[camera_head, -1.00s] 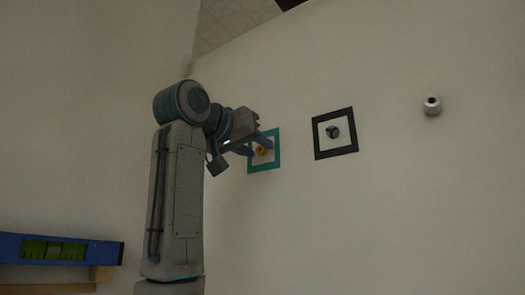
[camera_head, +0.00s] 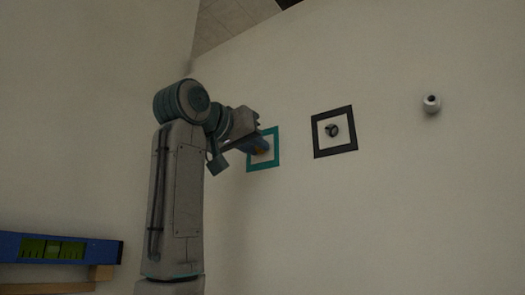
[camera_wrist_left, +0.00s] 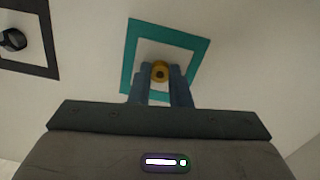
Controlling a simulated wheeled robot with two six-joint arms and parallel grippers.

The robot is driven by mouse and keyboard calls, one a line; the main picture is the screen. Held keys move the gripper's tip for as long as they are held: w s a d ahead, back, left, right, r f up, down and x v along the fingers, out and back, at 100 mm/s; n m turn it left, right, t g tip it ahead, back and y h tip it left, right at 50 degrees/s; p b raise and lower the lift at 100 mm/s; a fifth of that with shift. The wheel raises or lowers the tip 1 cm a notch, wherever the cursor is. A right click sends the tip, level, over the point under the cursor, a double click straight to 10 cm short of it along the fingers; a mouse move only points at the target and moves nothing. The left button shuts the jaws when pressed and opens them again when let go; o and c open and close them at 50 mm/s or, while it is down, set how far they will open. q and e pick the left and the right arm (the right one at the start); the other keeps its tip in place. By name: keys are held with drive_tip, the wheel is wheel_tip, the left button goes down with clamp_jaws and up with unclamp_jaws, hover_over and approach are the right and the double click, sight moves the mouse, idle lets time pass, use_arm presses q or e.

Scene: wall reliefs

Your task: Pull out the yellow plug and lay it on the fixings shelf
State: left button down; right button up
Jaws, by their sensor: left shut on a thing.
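The yellow plug (camera_wrist_left: 160,71) is at the wall inside a teal square frame (camera_wrist_left: 128,52), seen in the left wrist view. My left gripper (camera_wrist_left: 160,76) is shut on it, one blue finger on each side. In the head view the left gripper (camera_head: 262,147) is at the teal frame (camera_head: 277,150) and mostly covers the plug. I cannot tell whether the plug is still seated in the wall. My right gripper is not in view. No shelf clearly labelled for fixings can be made out.
A black square frame (camera_head: 317,137) with a dark round fitting (camera_head: 332,130) is on the wall to the right. A white round knob (camera_head: 431,103) sticks out farther right. A blue spirit level (camera_head: 105,252) lies on wooden pieces (camera_head: 102,272) at lower left.

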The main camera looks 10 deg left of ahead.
use_arm(q)
drive_tip(key=shift+s+f, duration=0.1)
drive_tip(key=shift+s, duration=0.05)
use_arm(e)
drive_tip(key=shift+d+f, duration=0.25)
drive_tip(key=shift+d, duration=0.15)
use_arm(q)
drive_tip(key=shift+b+v, duration=0.4)
drive_tip(key=shift+v, duration=0.35)
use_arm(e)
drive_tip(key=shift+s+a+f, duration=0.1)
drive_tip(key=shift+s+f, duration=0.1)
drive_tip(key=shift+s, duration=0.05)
use_arm(q)
drive_tip(key=shift+s+a, duration=0.15)
drive_tip(key=shift+s, duration=0.05)
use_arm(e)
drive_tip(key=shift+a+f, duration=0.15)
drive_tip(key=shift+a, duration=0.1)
use_arm(q)
drive_tip(key=shift+s+a+b, duration=0.2)
drive_tip(key=shift+s+b, duration=0.1)
drive_tip(key=shift+s, duration=0.25)
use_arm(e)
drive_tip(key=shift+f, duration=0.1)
use_arm(q)
drive_tip(key=shift+w, duration=0.15)
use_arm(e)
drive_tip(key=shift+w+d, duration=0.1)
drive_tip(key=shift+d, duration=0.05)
